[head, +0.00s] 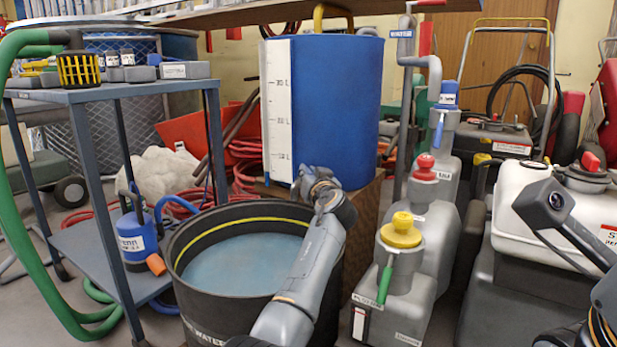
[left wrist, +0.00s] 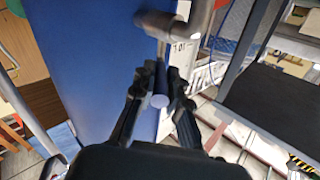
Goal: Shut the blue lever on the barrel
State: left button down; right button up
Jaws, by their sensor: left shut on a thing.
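The blue barrel (head: 340,110) stands on a brown wooden support, with a white scale strip on its front. It fills the left part of the left wrist view (left wrist: 90,60). My left gripper (head: 318,178) is at the barrel's lower front, above the black tub. In the left wrist view its two dark fingers (left wrist: 158,82) are closed around the dark blue lever (left wrist: 160,101), whose round end shows between them. A grey pipe-like fitting (left wrist: 160,24) is just beyond the fingers. In the head view my gripper hides the lever. The fingers of my right gripper do not show.
The black tub (head: 185,280) of bluish water stands under my left arm. A blue-grey cart (head: 105,92) stands at left with a green hose (head: 30,240). Grey containers with yellow (head: 401,237) and red caps stand right of the barrel. A white tank (head: 510,195) is farther right.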

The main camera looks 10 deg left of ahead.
aim_at(309, 170)
pick_arm(q)
jog(key=shift+r, duration=0.1)
jog(key=c, duration=1.3)
grip_release()
jog(key=shift+c, duration=0.2)
notch_tip(309, 170, up, 10)
jog(key=shift+f, duration=0.1)
